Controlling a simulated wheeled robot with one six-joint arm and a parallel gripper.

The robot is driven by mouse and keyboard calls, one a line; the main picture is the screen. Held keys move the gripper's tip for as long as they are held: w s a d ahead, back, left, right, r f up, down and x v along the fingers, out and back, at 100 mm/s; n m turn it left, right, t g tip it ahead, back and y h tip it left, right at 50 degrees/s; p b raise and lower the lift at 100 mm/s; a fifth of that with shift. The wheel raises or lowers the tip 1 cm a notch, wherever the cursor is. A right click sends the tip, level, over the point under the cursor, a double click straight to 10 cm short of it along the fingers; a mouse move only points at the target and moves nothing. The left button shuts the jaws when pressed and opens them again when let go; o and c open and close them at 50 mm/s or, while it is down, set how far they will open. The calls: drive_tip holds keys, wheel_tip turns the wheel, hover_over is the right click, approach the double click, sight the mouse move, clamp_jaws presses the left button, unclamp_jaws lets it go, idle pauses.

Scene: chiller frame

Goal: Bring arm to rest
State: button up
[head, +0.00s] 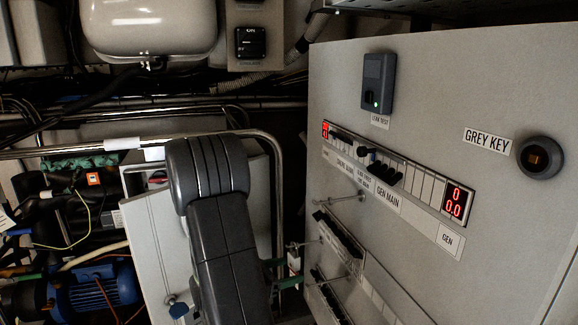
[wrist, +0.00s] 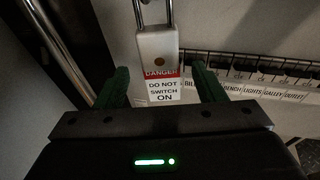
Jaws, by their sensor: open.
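My gripper (wrist: 162,84) is open in the wrist view, its two green fingers apart. A white padlock (wrist: 157,48) with a metal shackle and a red and white "DANGER DO NOT SWITCH ON" tag hangs between and just beyond the fingers. I cannot tell whether either finger touches it. In the head view my dark grey arm reaches down the middle, and the green fingers of my gripper (head: 283,273) show at its right side near the padlock (head: 294,261). What the shackle passes through is hidden.
The grey panel (head: 440,100) on the right carries a breaker row (head: 390,170), a "GREY KEY" switch (head: 540,157) and a leak test box (head: 378,83). A metal rail (head: 272,150) bends down behind my arm. A blue motor (head: 95,287) and cables crowd the left.

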drive_tip(key=v, duration=1.1)
drive_tip(key=x, duration=1.3)
drive_tip(key=shift+d, duration=0.1)
drive_tip(key=shift+w+d+r+p, duration=0.1)
drive_tip(key=shift+w+r+p, duration=0.1)
drive_tip(key=shift+p, duration=0.15)
drive_tip(key=s+a+r+p, duration=0.1)
drive_tip(key=s+a+p, duration=0.1)
drive_tip(key=a, duration=0.7)
drive_tip(key=shift+s, duration=0.55)
drive_tip(key=shift+r, duration=0.15)
